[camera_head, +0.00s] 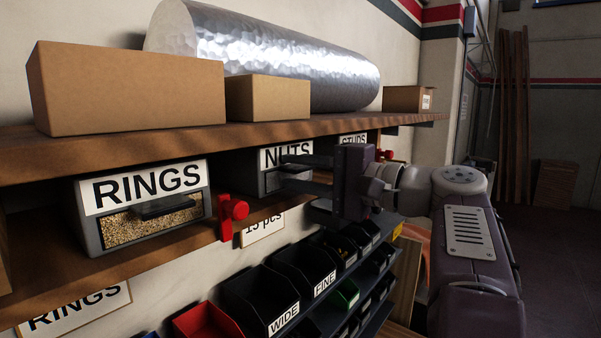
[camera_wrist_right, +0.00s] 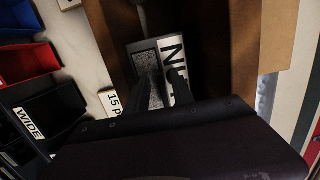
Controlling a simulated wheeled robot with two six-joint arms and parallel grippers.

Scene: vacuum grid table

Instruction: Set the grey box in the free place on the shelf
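A grey box labelled NUTS (camera_head: 270,183) stands on the wooden shelf (camera_head: 120,268), under the upper board. It also shows in the right wrist view (camera_wrist_right: 143,46), with its label and grey contents. My right gripper (camera_head: 290,174) is at its front, fingers level and a little apart, one above the other. The fingers also show in the wrist view (camera_wrist_right: 167,78), overlapping the box front. The box's handle is hidden, so I cannot tell whether they close on it. My left gripper is not in view.
A RINGS box (camera_head: 150,190) stands at left and a partly hidden STUDS box (camera_head: 352,139) behind. Red clamps (camera_head: 232,212) sit on the shelf edge. Cardboard boxes (camera_head: 130,90) and a metal roll (camera_head: 270,50) lie above. Black bins (camera_head: 300,262) hang below.

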